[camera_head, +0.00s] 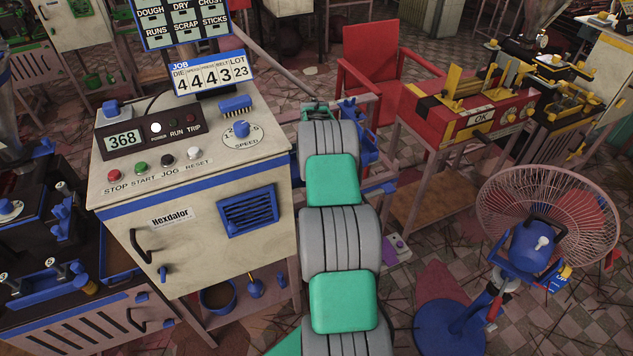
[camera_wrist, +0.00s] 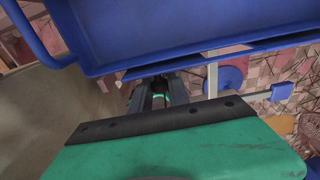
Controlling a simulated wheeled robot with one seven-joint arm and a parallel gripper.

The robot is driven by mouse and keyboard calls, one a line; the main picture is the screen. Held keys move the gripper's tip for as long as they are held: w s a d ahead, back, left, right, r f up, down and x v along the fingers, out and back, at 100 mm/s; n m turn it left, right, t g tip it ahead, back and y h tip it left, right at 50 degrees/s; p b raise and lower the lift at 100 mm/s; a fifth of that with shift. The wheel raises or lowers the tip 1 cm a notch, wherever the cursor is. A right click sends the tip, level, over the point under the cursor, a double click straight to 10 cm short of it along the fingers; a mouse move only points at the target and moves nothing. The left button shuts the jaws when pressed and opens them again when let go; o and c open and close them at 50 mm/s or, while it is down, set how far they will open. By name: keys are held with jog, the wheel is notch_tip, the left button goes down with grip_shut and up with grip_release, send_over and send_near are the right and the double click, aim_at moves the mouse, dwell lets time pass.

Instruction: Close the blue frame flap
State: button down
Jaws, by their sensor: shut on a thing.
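A large blue panel with a raised rim (camera_wrist: 190,28), which I take as the blue frame flap, fills the top of the wrist view. Its lower edge crosses just in front of my gripper (camera_wrist: 158,92). The dark fingers are close together at that edge and shut on it, though the contact itself is hard to see. In the head view, blue frame parts (camera_head: 362,128) show beyond the end of my arm, to the right of the cream machine. My fingers are hidden there behind my arm. How far the flap is open cannot be told.
The cream machine (camera_head: 190,225) with its control panel stands close on the left of my arm. A red chair (camera_head: 370,58) and a red and yellow bench machine (camera_head: 470,115) stand beyond. A fan (camera_head: 545,225) stands at right. Tiled floor (camera_head: 400,295) shows between.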

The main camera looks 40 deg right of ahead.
jog(key=c, duration=1.3)
grip_release()
jog(key=r, duration=0.5)
jog(key=r+b, duration=0.1)
jog(key=r, duration=0.1)
jog(key=shift+w+r, duration=0.25)
jog(key=shift+r, duration=0.1)
jog(key=shift+s, duration=0.1)
